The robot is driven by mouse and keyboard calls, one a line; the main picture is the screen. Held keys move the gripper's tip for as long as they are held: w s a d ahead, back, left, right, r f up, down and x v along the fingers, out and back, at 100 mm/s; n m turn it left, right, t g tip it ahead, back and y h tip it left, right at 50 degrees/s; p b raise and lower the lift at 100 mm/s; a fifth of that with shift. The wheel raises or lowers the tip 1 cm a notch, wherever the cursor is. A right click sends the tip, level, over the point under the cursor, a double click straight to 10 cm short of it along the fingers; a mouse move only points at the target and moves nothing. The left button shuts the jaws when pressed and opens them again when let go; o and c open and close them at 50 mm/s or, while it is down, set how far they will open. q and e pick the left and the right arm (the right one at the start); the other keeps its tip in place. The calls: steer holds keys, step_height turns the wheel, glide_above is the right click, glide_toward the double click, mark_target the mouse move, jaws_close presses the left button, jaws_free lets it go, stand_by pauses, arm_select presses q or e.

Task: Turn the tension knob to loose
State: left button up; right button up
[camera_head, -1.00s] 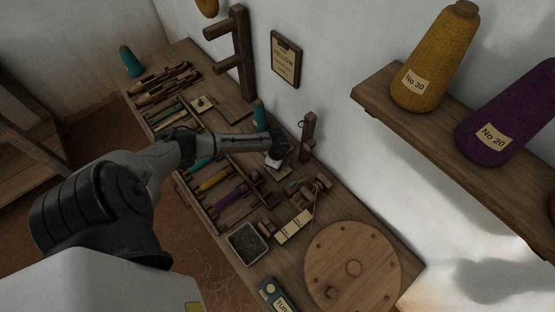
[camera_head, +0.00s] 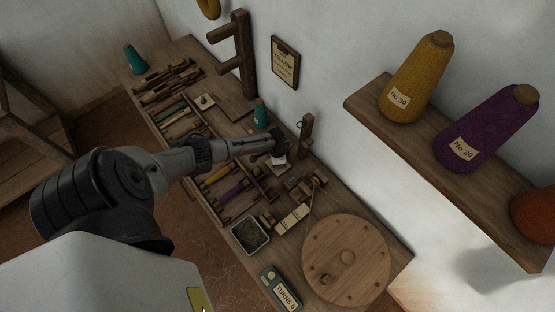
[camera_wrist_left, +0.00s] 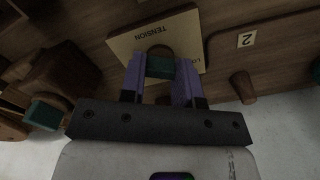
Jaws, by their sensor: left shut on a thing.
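The tension plate (camera_wrist_left: 195,32) is a pale panel lettered TENSION, upside down in the left wrist view. A dark knob (camera_wrist_left: 160,50) with a green part (camera_wrist_left: 160,68) stands at its middle. My left gripper (camera_wrist_left: 160,66) has its two purple fingers on either side of the knob and is shut on it. The rest of the plate's lettering is partly hidden by a finger. In the head view my left gripper (camera_head: 280,152) reaches over the bench beside the wooden post, hiding most of the knob. My right gripper is not in view.
A round wooden disc (camera_head: 348,262), a counter reading TURNS 0 (camera_head: 281,287) and a dark tray (camera_head: 250,236) lie toward the front of the bench. A teal cone (camera_head: 261,114) and a post (camera_head: 306,131) stand near the gripper. A wall shelf (camera_head: 445,178) holds large cones.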

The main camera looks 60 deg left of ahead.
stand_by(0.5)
arm_select(q)
steer(key=o, duration=0.9)
step_height(320, 180, up, 14)
steer(key=p, duration=0.4)
steer(key=shift+f, duration=0.1)
stand_by(0.3)
